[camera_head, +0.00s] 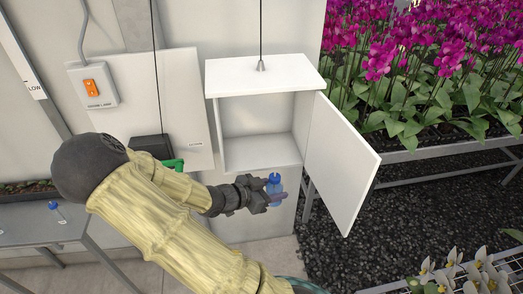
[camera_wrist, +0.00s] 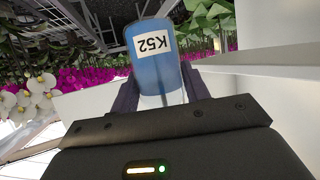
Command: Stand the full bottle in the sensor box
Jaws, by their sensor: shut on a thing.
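My gripper (camera_head: 268,193) is shut on a blue bottle (camera_head: 273,184) with a dark blue cap and holds it upright just below and in front of the white sensor box. In the wrist view the bottle (camera_wrist: 167,62) shows upside down between the fingers, with a white label reading K52. The part of the inside that shows is empty. A second, smaller-looking bottle (camera_head: 57,211) with a blue cap lies or stands at the left on a grey table; it looks mostly clear.
The grey table (camera_head: 35,233) is at the left. A switch with an orange rocker (camera_head: 92,88) is on the wall. The open door takes up room right of the box. Magenta orchids (camera_head: 430,40) stand on a bench behind it, and pale flowers (camera_head: 482,275) at the lower right.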

